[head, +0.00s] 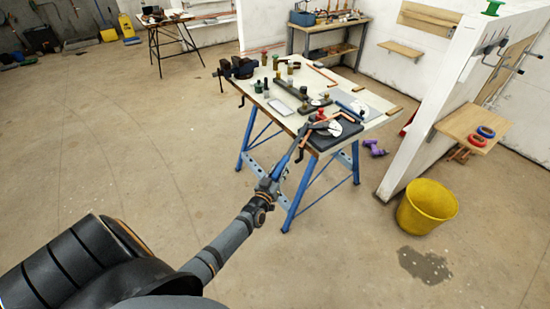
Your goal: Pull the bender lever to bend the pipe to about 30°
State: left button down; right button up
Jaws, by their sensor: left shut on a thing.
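The pipe bender (329,129), with a pale round dial, sits on a dark base at the near right corner of the workbench. The bender lever (300,141) slopes from the bender down past the bench's front edge. My left gripper (278,171) is shut on the lever near its lower end, in front of the bench. The fingers are small here, and the pipe's bend angle is too small to read. My right gripper is out of view.
The workbench (280,97) has blue legs and carries a vise (238,68) and several fittings. A yellow bucket (426,207) stands to the right by a white partition (436,115), near a wet patch. A purple tool (374,148) lies on the floor.

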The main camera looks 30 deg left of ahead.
pick_arm(q)
jog(key=shift+d+y+p, duration=0.3)
jog(key=shift+d+p, duration=0.2)
jog(key=shift+d, duration=0.2)
jog(key=shift+s+f, duration=0.1)
jog(key=shift+f, duration=0.05)
jog(key=c, duration=1.1)
grip_release()
jog(key=shift+d, duration=0.2)
jog(key=shift+o, duration=0.2)
jog(key=s+d, duration=0.2)
jog(key=s, duration=0.9)
jog(key=shift+s+d, duration=0.2)
jog(key=shift+s, duration=0.2)
